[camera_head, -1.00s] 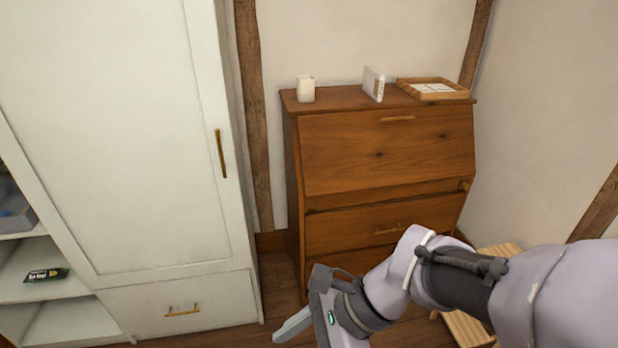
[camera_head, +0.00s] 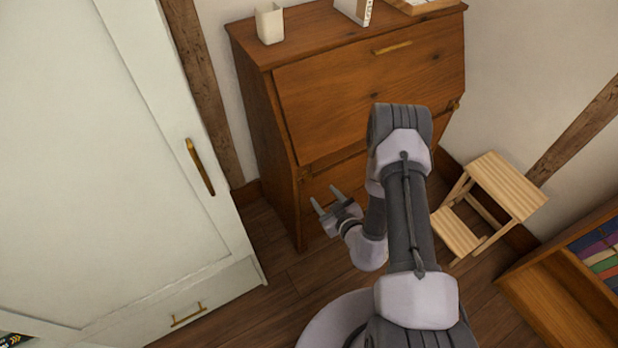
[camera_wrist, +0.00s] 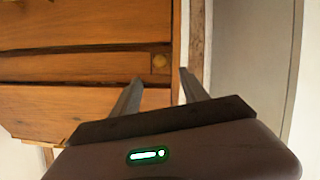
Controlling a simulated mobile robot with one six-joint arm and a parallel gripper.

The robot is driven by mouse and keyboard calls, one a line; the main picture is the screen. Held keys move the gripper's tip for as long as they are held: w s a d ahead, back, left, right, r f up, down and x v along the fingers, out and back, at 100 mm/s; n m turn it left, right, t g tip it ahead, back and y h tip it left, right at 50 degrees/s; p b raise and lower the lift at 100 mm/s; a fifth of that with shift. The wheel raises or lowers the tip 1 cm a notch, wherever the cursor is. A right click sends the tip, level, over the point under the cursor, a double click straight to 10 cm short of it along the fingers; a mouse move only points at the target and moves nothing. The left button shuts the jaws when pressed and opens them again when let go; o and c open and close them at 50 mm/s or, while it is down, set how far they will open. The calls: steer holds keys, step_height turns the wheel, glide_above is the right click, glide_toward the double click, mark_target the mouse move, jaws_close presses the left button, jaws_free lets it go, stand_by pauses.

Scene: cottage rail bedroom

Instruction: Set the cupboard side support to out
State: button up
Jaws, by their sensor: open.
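The cupboard is a wooden bureau (camera_head: 365,90) with a slanted front, which is closed. In the wrist view, where the bureau appears upside down, a small square support end with a round brass knob (camera_wrist: 159,61) sits in the strip beside the slanted front; it looks flush. Another brass knob (camera_head: 455,103) shows at the bureau's right side in the head view. My gripper (camera_head: 326,197) is open and empty before the bureau's lower left front. In the wrist view my gripper's fingertips (camera_wrist: 160,76) lie either side of the knob's line, apparently short of it.
A white wardrobe (camera_head: 100,130) with brass handles stands close at the left. A wooden step stool (camera_head: 495,190) and a low bookshelf (camera_head: 560,300) are at the right. A white cup (camera_head: 269,24) stands on the bureau top. Some floor (camera_head: 270,230) is clear between wardrobe and bureau.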

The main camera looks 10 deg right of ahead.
mark_target(309, 178)
steer(key=b+x, duration=0.2)
steer(key=x, duration=0.8)
steer(key=shift+w+f+b, duration=0.1)
steer(key=shift+w+b, duration=0.05)
steer(key=shift+b, duration=0.25)
steer(key=shift+w+a+f, duration=0.1)
steer(key=shift+w+a, duration=0.05)
steer(key=shift+w, duration=0.3)
jaws_close()
